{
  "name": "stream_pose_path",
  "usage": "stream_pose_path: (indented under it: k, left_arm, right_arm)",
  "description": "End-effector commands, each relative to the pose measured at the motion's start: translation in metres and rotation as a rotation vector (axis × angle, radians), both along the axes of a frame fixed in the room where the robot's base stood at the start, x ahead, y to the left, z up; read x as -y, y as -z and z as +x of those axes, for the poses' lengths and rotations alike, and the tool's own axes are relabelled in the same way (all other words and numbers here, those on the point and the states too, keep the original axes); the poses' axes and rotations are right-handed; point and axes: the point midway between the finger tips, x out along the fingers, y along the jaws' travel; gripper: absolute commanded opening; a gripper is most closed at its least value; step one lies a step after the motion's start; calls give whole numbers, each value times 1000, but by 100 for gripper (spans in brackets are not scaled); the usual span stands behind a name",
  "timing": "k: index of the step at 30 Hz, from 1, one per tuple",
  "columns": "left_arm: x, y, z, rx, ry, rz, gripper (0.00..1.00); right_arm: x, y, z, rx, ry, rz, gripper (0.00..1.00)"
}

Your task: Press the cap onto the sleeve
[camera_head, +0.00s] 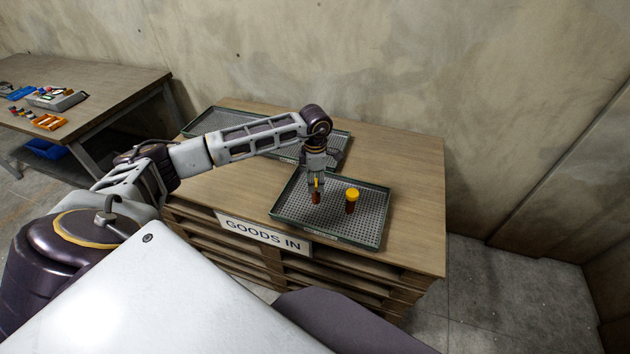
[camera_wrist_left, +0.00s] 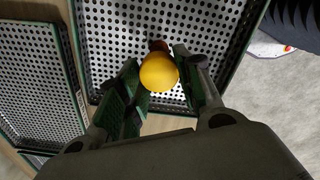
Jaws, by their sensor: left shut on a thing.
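My left gripper (camera_head: 316,182) points down over the front tray and is shut on a yellow cap, a rounded piece that shows between the fingers in the left wrist view (camera_wrist_left: 158,72). A red-brown sleeve (camera_head: 315,198) is directly below the fingertips. In the left wrist view a brown part (camera_wrist_left: 159,46) shows just past the cap's edge. I cannot tell whether cap and sleeve touch. To the right, a second red-brown sleeve (camera_head: 350,207) stands upright on the tray with a yellow cap (camera_head: 353,194) on top. My right gripper is not in view.
The perforated tray (camera_head: 375,228) with a green rim lies on a wooden bench (camera_head: 418,205) marked GOODS IN. Another perforated tray (camera_head: 203,125) lies behind, under my left arm. A side table (camera_head: 110,82) at far left holds coloured parts. The bench's right end is clear.

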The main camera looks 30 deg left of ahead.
Motion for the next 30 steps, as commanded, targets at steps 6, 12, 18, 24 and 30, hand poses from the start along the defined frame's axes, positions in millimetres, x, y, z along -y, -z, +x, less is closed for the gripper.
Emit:
stream_pose_path:
  k: [6, 12, 18, 24, 30]
  left_arm:
    - [0, 0, 0, 0, 0, 0, 36]
    - [0, 0, 0, 0, 0, 0, 60]
    - [0, 0, 0, 0, 0, 0, 60]
    - [0, 0, 0, 0, 0, 0, 82]
    - [0, 0, 0, 0, 0, 0, 82]
  right_arm:
    - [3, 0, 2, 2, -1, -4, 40]
    - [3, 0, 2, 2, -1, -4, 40]
    - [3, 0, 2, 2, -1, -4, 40]
    - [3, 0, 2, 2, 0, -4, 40]
    - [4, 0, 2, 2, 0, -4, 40]
